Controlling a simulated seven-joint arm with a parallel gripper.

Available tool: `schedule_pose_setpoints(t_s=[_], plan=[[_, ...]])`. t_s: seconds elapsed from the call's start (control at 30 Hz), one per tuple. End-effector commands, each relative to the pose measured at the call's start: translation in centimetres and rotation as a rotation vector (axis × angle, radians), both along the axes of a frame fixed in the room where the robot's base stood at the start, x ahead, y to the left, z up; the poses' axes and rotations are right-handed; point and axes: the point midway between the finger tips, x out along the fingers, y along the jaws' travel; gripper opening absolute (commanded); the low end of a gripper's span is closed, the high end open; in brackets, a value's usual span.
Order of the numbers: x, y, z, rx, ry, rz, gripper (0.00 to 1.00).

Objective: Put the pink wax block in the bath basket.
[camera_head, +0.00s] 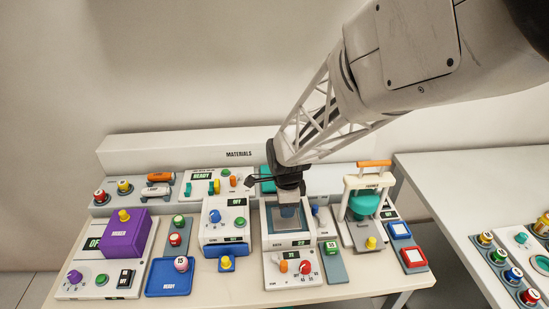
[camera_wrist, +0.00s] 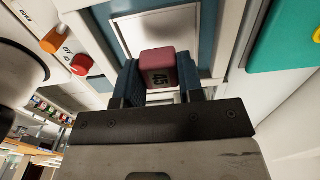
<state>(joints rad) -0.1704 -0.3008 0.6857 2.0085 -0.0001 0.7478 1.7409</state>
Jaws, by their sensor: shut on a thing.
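In the head view my gripper (camera_head: 290,200) points down over the middle white unit with a blue-grey square recess (camera_head: 270,222), which looks like the bath. The block cannot be made out there. In the wrist view a pale rectangular surface with a blue surround (camera_wrist: 207,22) lies beyond the block. I cannot tell the basket's wire or rim apart, nor the block's height above it.
A purple-lidded unit (camera_head: 122,240) and a blue tray (camera_head: 168,288) stand to the left. A white press with an orange handle (camera_head: 374,164) stands close on the right. Control knobs (camera_head: 305,267) sit in front of my gripper. The table is crowded.

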Motion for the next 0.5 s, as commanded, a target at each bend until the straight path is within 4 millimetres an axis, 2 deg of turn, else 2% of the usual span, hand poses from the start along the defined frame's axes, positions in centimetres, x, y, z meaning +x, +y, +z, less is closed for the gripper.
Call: schedule_pose_setpoints(t_s=[0.2, 0.5], plan=[[0.0, 0.0, -1.4, 0.0, 0.001, 0.0, 0.13], [0.0, 0.0, -2.4, 0.0, 0.001, 0.0, 0.13]])
